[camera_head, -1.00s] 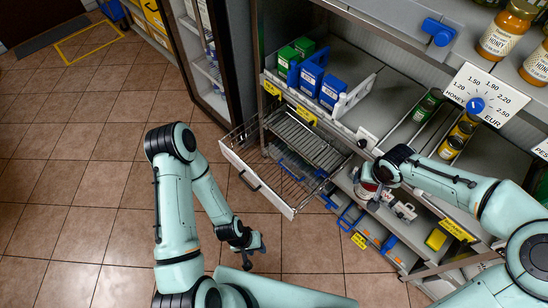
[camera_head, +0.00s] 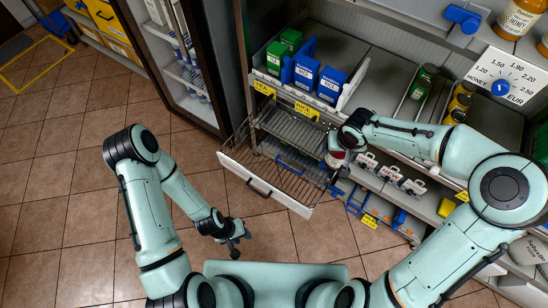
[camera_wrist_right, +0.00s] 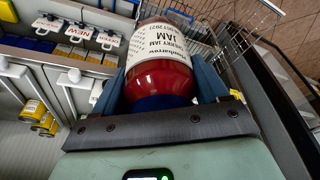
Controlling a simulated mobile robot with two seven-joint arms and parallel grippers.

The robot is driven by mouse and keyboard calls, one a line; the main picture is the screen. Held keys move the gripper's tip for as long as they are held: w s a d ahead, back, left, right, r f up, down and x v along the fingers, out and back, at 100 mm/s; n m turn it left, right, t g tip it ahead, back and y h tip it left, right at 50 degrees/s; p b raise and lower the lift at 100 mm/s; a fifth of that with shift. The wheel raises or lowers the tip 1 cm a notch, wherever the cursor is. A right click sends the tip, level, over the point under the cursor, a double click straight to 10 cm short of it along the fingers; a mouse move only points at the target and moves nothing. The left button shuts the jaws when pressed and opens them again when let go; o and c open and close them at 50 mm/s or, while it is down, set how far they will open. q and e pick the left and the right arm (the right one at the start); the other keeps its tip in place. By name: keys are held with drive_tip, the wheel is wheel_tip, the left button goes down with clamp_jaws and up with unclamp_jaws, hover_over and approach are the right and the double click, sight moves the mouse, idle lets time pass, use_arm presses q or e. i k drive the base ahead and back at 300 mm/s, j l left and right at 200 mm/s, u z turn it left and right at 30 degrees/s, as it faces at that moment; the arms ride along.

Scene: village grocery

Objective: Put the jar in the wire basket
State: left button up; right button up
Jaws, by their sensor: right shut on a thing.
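The jar of red cherry jam (camera_wrist_right: 158,75), with a white label and blue lid, is between the fingers of my right gripper (camera_wrist_right: 165,88). In the head view the jar (camera_head: 336,160) shows under my right gripper (camera_head: 345,143), which hides part of it. The jar appears above the right side of the wire basket (camera_head: 265,184), a pulled-out drawer with a white front and dark handle. The wire bars also show at the top right of the right wrist view (camera_wrist_right: 244,22). My left gripper (camera_head: 241,243) is open and empty, low over the floor, apart from the basket.
A wire rack (camera_head: 290,130) sits behind the basket under the rice boxes (camera_head: 331,86). Lower shelves with small packs (camera_head: 391,176) lie to the right. A glass-door fridge (camera_head: 190,70) stands at the left. The tiled floor in front is free.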

sight(276, 172)
drive_tip(key=i+j, duration=0.1)
drive_tip(key=j, duration=0.25)
drive_tip(key=i+j, duration=0.1)
drive_tip(key=j, duration=0.25)
drive_tip(key=i+j, duration=0.1)
drive_tip(key=j, duration=0.2)
drive_tip(key=i+j, duration=0.1)
drive_tip(key=j, duration=0.25)
